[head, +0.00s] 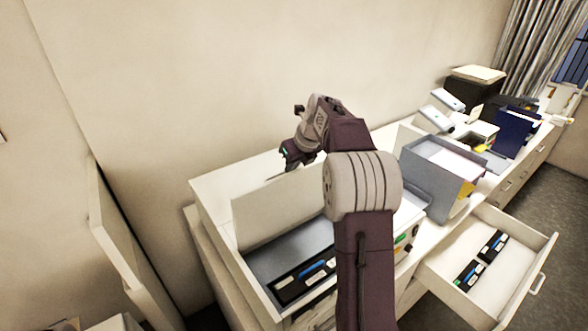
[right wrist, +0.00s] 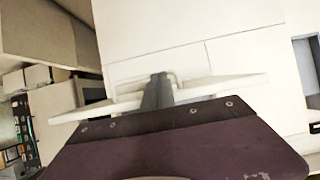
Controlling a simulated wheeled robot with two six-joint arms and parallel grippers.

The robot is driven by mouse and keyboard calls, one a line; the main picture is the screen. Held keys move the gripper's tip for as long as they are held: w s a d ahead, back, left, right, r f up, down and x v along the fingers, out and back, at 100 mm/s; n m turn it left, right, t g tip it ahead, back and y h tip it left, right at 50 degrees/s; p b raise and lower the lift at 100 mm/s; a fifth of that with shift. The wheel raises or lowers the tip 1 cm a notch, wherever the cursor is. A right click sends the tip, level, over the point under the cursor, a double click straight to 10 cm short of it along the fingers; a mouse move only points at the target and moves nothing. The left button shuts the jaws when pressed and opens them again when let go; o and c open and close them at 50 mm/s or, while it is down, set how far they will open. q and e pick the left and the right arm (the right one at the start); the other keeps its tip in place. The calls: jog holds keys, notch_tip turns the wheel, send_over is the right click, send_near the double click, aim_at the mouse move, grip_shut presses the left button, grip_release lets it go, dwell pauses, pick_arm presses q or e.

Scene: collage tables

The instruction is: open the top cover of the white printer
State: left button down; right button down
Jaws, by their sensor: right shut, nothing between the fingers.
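The white printer (head: 208,200) stands on the white cabinet against the wall. Its top cover (head: 275,212) stands raised at the back of an opening. The opening shows a grey interior (head: 278,256) with black and blue cartridges (head: 303,278). My right arm reaches over the printer and hides part of its right side. My right gripper (head: 288,164) is shut and empty, behind and above the cover's upper edge. In the right wrist view, its dark fingers (right wrist: 158,92) lie close to a thin white panel; I cannot tell whether they touch it. My left gripper is out of view.
An open drawer (head: 535,250) with more cartridges juts out at the front right. A grey-blue box (head: 430,172) with paper stands right of the printer. Several black and white devices stand farther along the counter. The wall is close behind the printer.

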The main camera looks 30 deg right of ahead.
dwell(0.4)
jog(key=b+v, duration=0.1)
jog(key=v, duration=0.3)
jog(key=shift+s+d+r+b, duration=0.1)
jog(key=shift+r+b, duration=0.1)
jog(key=shift+b, duration=0.2)
jog(key=v, duration=0.4)
jog(key=shift+s+r, duration=0.2)
jog(key=shift+r, duration=0.05)
jog(key=shift+w, duration=0.15)
